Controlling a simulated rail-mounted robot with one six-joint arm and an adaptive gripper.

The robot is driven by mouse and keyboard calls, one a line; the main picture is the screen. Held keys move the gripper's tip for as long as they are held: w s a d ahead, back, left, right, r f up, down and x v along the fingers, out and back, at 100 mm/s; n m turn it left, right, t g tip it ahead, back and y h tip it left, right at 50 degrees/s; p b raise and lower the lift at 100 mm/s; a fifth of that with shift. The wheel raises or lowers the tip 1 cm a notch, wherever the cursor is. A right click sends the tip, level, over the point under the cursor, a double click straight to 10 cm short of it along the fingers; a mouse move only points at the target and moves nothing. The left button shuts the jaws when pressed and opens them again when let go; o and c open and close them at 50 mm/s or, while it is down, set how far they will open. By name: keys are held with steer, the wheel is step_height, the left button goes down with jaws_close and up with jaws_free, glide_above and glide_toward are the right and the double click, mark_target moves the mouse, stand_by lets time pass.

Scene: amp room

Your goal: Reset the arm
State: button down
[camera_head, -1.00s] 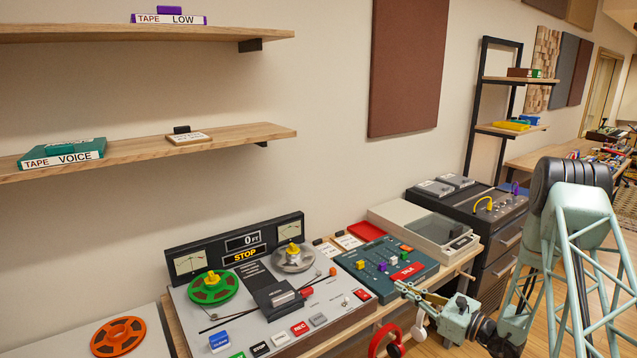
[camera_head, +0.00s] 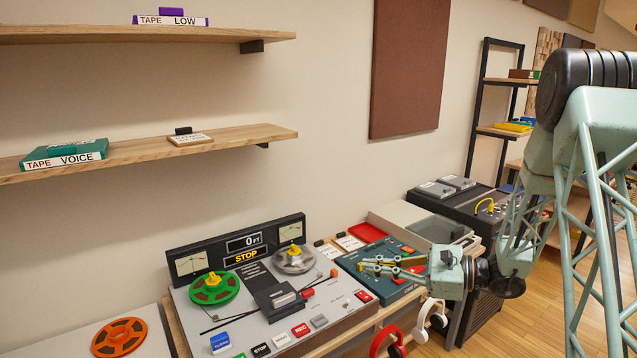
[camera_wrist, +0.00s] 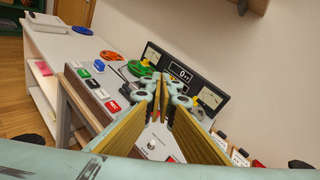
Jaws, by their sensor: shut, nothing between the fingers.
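My gripper (camera_head: 368,266) is shut and empty. In the head view it points left in front of the green mixer panel (camera_head: 352,256), hiding much of its knobs. In the wrist view its yellow-lined fingers (camera_wrist: 165,88) come together in front of the tape machine (camera_wrist: 130,95). My arm rises on the right side of the head view.
The tape machine carries a green reel (camera_head: 214,288) and a grey reel (camera_head: 294,259). An orange reel (camera_head: 118,337) lies at the lower left. Red headphones (camera_head: 388,343) and white headphones (camera_head: 431,316) hang at the desk's front edge. A black rack unit (camera_head: 470,208) stands behind my arm.

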steer(key=s+a+r+n+g+h, duration=0.25)
steer(key=s+r, duration=0.25)
steer(key=s, duration=0.4)
steer(key=s+a+r+n+g+h, duration=0.1)
steer(key=s+a+r+n+g, duration=0.2)
steer(key=s, duration=0.5)
steer(key=s+a+r+n+g+h, duration=0.1)
steer(key=s+a+r+n+h, duration=0.2)
steer(key=s+r, duration=0.45)
steer(key=s+d+r+n+t+h, duration=0.2)
steer(key=s+d+n+h, duration=0.2)
steer(key=s+d, duration=0.3)
steer(key=s+d+r+n+t+h, duration=0.2)
steer(key=s+d+n, duration=0.4)
steer(key=s, duration=1.2)
steer(key=shift+d+r+h, duration=0.55)
steer(key=shift+d+h, duration=0.3)
steer(key=shift+h, duration=0.4)
steer(key=shift+s+t, duration=0.1)
steer(key=shift+t, duration=0.15)
